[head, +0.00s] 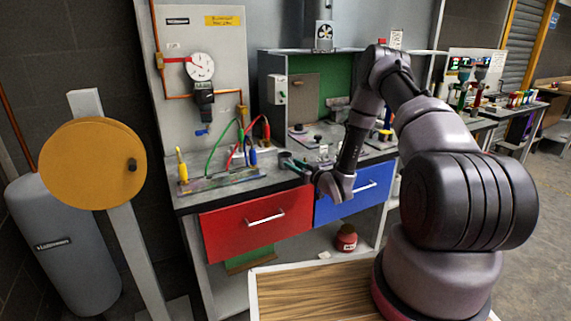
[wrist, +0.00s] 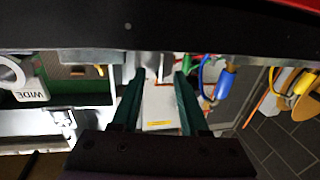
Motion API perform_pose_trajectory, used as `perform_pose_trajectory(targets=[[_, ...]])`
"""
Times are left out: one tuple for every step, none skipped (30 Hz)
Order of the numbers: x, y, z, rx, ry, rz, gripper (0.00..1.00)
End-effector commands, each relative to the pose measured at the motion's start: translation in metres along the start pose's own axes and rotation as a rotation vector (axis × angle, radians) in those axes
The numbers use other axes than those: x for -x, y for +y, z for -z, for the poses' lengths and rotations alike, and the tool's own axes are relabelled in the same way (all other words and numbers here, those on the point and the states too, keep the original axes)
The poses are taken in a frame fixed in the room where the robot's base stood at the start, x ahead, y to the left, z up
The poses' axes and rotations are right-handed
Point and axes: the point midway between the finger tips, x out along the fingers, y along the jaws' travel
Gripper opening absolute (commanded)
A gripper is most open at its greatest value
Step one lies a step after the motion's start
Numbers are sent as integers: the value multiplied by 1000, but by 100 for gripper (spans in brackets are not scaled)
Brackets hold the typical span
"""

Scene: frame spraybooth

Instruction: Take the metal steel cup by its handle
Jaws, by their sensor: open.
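My gripper (head: 288,162) reaches over the worktop above the drawers in the head view, its dark green fingers pointing left. In the wrist view the gripper (wrist: 160,80) is open, with a clear gap between its fingers. A pale metallic piece (wrist: 150,66) with a thin upright strip shows between the fingertips there; it may be the steel cup and its handle, but I cannot tell for sure. No contact with the fingers is clear. In the head view I cannot single out the cup; my gripper and forearm cover part of that area.
The bench has a red drawer (head: 256,224) and a blue drawer (head: 352,194). Coloured cables (head: 240,140) and a yellow probe (head: 182,165) stand left of my gripper. A gauge panel (head: 200,66) rises behind. A red jar (head: 347,238) sits on the shelf below.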

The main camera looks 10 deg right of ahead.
Motion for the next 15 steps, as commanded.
perform_pose_trajectory(targets=[[0, 0, 0, 0, 0, 0, 40], [0, 0, 0, 0, 0, 0, 29], [0, 0, 0, 0, 0, 0, 14], [0, 0, 0, 0, 0, 0, 2], [0, 0, 0, 0, 0, 0, 0], [0, 0, 0, 0, 0, 0, 0], [0, 0, 0, 0, 0, 0, 0], [0, 0, 0, 0, 0, 0, 0], [0, 0, 0, 0, 0, 0, 0], [0, 0, 0, 0, 0, 1, 0], [0, 0, 0, 0, 0, 1, 0], [0, 0, 0, 0, 0, 1, 0], [0, 0, 0, 0, 0, 1, 0], [0, 0, 0, 0, 0, 1, 0], [0, 0, 0, 0, 0, 1, 0]])
